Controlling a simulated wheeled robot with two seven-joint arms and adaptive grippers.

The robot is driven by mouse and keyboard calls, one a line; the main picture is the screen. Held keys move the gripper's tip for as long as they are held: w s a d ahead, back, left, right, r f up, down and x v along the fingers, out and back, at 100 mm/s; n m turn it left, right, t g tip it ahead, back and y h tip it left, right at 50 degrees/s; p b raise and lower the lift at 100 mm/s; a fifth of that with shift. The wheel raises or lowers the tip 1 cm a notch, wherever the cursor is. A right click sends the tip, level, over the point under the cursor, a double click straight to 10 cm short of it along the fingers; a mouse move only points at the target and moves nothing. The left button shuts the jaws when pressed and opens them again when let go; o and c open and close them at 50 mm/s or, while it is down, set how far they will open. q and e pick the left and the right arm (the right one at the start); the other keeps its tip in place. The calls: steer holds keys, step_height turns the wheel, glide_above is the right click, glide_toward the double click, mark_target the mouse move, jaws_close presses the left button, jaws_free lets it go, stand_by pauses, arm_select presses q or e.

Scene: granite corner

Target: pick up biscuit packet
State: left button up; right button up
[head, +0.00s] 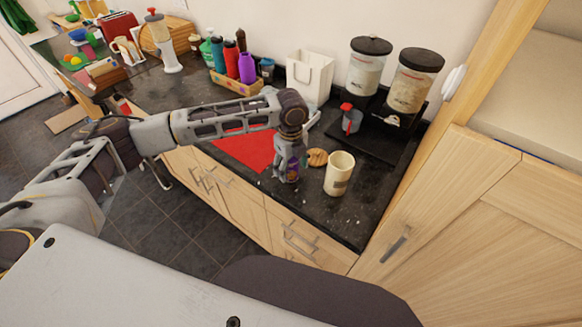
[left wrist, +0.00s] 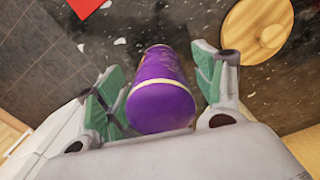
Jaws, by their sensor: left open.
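The biscuit packet (left wrist: 162,88) looks like a purple roll with a pale band near its near end. In the left wrist view it stands between the two green-padded fingers of my left gripper (left wrist: 165,75), which are spread with gaps at both sides. In the head view my left gripper (head: 288,176) reaches down near the counter's front edge. Only a little purple of the packet (head: 293,168) shows there, mostly hidden by the fingers. My right gripper is not in view.
Behind are a white bag (head: 309,76), a red-topped bottle (head: 350,119) and two jars (head: 413,82) on a black stand.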

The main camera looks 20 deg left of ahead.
arm_select(q)
steer(key=c, duration=1.2)
steer(key=shift+r, duration=0.1)
step_height(320, 180, up, 10)
steer(key=shift+f+b, duration=0.1)
steer(key=shift+b, duration=0.3)
steer(key=shift+r, duration=0.2)
